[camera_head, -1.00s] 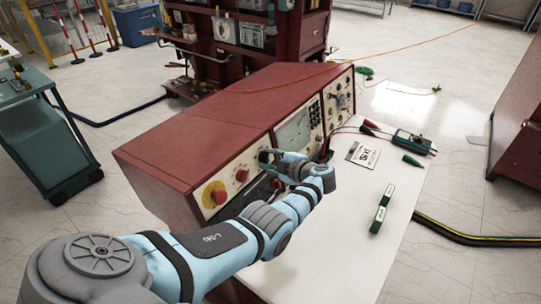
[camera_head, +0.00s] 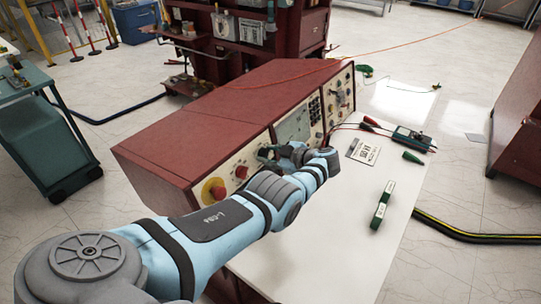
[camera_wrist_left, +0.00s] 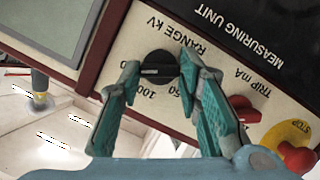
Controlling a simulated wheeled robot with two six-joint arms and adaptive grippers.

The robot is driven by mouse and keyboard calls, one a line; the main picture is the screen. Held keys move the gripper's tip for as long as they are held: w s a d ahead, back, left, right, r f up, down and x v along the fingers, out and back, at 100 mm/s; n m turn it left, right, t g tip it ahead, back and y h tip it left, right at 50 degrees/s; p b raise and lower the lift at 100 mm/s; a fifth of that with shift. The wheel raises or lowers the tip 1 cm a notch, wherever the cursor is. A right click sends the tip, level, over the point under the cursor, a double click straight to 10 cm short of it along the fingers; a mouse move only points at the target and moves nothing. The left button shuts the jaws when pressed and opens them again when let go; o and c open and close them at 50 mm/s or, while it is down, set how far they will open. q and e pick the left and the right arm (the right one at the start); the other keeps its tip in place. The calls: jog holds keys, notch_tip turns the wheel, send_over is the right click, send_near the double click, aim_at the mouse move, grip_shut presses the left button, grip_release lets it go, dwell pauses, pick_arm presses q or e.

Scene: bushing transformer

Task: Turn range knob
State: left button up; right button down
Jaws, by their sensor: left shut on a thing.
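The black range knob (camera_wrist_left: 157,69) sits on the cream measuring panel (camera_wrist_left: 205,30) under the printed label "RANGE KV", which appears upside down in the left wrist view. Scale numbers show beside it. My left gripper (camera_wrist_left: 158,66) has its teal fingertips on both sides of the knob and is shut on it. In the head view my left gripper (camera_head: 276,154) is at the front face of the red-topped console (camera_head: 200,130), and the gripper hides the knob there. My right gripper is not in view.
A red trip knob (camera_wrist_left: 243,108) and a red stop button on yellow (camera_wrist_left: 297,155) lie close to the right finger. A screen (camera_wrist_left: 55,25) is on the left. The white table (camera_head: 335,235) holds a green block (camera_head: 381,207), a card (camera_head: 363,150) and a meter (camera_head: 411,138).

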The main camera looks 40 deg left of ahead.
pick_arm(q)
jog(key=o, duration=1.1)
jog(key=shift+o, duration=0.2)
jog(key=v, duration=1.2)
jog(key=shift+w, duration=0.1)
